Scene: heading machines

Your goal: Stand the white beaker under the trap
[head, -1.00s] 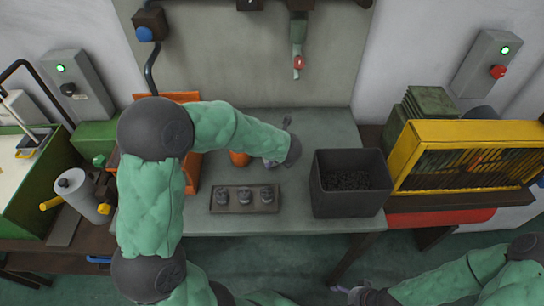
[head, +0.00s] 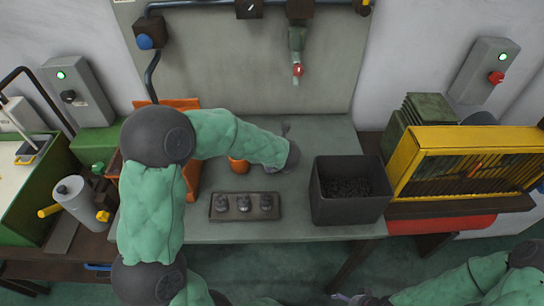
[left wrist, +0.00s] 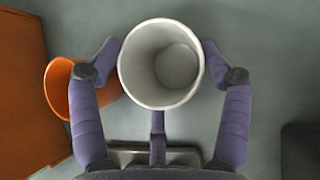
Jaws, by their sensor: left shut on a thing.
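The white beaker (left wrist: 161,65) shows in the left wrist view with its open mouth facing the camera; it looks empty. My left gripper (left wrist: 160,48) is shut around it, one finger on each side. In the head view my left forearm and wrist cover most of that gripper (head: 271,169) and hide the beaker, in front of the wall panel over the grey table. The trap appears to be the green fitting (head: 296,42) with a red knob, hanging on the panel above and behind my left gripper. My right gripper (head: 350,298) barely shows at the bottom edge; its jaws are unclear.
An orange cup (head: 238,165) stands left of the gripper; it also shows in the left wrist view (left wrist: 58,88). A dark tray (head: 216,214) with three small parts lies in front. A dark bin (head: 350,207) stands at the right. An orange box (head: 192,181) is at the left.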

